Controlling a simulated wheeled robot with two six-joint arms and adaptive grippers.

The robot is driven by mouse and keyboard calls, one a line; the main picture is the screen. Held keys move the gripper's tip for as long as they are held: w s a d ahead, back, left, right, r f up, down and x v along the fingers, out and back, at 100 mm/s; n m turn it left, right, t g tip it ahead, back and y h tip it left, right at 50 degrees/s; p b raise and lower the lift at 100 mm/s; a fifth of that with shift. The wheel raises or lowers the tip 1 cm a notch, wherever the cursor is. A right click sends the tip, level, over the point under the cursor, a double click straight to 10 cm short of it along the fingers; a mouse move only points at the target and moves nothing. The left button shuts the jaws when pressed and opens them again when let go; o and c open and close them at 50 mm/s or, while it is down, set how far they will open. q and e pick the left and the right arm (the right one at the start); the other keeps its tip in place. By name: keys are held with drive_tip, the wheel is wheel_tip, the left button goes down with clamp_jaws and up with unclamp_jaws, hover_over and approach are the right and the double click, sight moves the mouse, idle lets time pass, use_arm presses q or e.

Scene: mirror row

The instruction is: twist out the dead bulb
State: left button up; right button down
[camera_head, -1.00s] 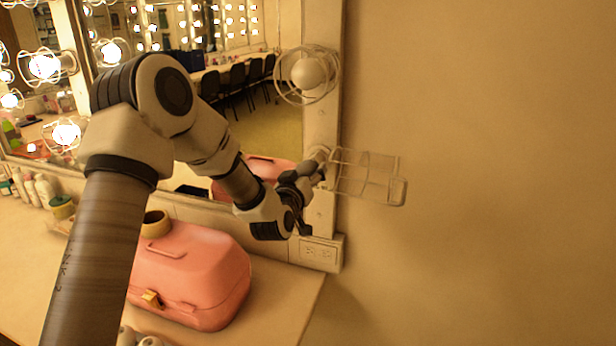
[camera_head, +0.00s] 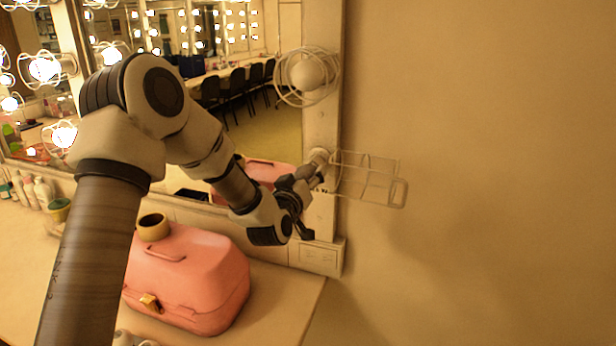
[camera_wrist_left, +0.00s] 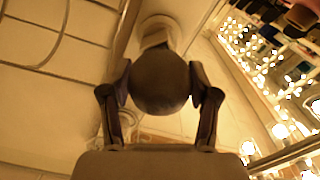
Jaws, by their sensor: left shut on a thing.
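The dead bulb (camera_wrist_left: 160,82) looks like a dark grey globe in the left wrist view. My left gripper (camera_wrist_left: 160,88) is shut on it, with one finger on each side. Behind the bulb is a pale round socket (camera_wrist_left: 158,30); whether the bulb's base is still inside it is hidden. In the head view my left gripper (camera_head: 305,185) is at the low socket (camera_head: 320,158) on the mirror frame, and the gripper mostly hides the bulb. A wire cage (camera_head: 370,180) sticks out to the right of this socket, beside the bulb. My right gripper is not in view.
Above, another unlit white bulb (camera_head: 307,73) sits inside a round wire guard. An outlet box (camera_head: 317,257) is below the socket. The wall to the right is bare.

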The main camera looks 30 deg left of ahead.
use_arm(q)
drive_tip(key=v, duration=0.6)
drive_tip(key=shift+b, duration=0.4)
idle(0.8)
